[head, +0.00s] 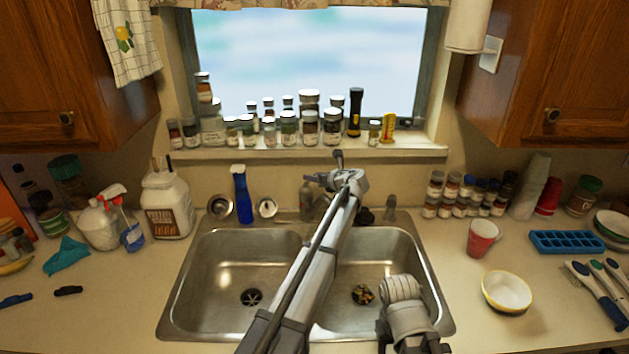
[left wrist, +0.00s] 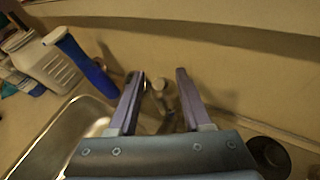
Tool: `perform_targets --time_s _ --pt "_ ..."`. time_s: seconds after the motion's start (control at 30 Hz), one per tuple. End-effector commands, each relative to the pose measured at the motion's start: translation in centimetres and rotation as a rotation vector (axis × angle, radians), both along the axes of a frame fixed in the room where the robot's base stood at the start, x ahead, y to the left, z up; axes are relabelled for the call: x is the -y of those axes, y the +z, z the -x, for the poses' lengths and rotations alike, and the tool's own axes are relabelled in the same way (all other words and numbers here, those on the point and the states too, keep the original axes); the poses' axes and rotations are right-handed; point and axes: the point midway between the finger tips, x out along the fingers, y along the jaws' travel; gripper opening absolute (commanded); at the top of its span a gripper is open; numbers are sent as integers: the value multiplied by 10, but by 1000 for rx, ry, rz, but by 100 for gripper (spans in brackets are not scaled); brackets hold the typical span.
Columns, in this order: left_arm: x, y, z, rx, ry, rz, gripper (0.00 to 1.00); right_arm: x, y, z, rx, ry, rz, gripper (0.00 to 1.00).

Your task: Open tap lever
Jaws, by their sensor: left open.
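The metal tap (head: 307,203) stands at the back of the double sink, partly hidden behind my left arm in the head view. My left gripper (head: 323,168) is over the tap area, its fingers spread and empty. In the left wrist view, the open fingers (left wrist: 158,88) are on either side of the upright tap part (left wrist: 160,98), with a gap visible on both sides. I cannot tell whether that part is the lever or the spout. My right gripper is not in view; only part of my right arm shows at the lower right.
The sink's rim (head: 172,300) surrounds two basins. Jars (head: 310,128) line the windowsill behind the tap.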

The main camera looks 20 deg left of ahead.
Motion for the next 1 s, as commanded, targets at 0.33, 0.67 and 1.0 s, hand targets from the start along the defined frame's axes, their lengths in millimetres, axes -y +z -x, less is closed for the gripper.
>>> perform_targets --time_s 0.33,0.67,1.0 --pt "-1 0 0 0 0 0 36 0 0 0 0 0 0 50" --pt "-1 0 0 0 0 0 0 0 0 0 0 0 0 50" --pt "-1 0 0 0 0 0 0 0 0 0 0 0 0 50"
